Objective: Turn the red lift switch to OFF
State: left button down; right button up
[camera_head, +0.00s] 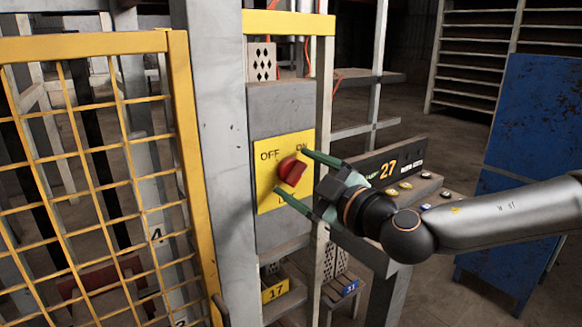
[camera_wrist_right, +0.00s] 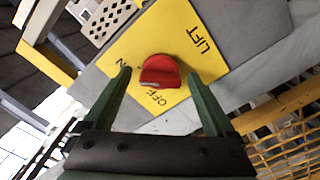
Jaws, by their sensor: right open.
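The red lift switch (camera_head: 291,171) is a round knob on a yellow plate (camera_head: 268,190) fixed to a grey panel. The plate reads OFF at upper left and ON at upper right. In the head view the knob's raised grip slants toward the ON side. My right gripper (camera_head: 290,174) is open, with one green finger above the knob and one below it. In the right wrist view the red switch (camera_wrist_right: 160,75) sits between and beyond the two spread fingers (camera_wrist_right: 163,88), and the plate shows OFF and LIFT. I cannot tell whether either finger touches the knob. My left gripper is out of view.
A yellow mesh gate (camera_head: 105,180) stands left of a grey post (camera_head: 215,150). A blue panel (camera_head: 530,130) stands at the right.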

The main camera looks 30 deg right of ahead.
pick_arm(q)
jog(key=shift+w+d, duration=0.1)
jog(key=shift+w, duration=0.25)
pick_arm(e)
jog(key=shift+w, duration=0.3)
jog(key=shift+s+a, duration=0.1)
jog(key=shift+c, duration=0.6)
jog(key=c, duration=1.3)
jog(key=shift+o, duration=0.2)
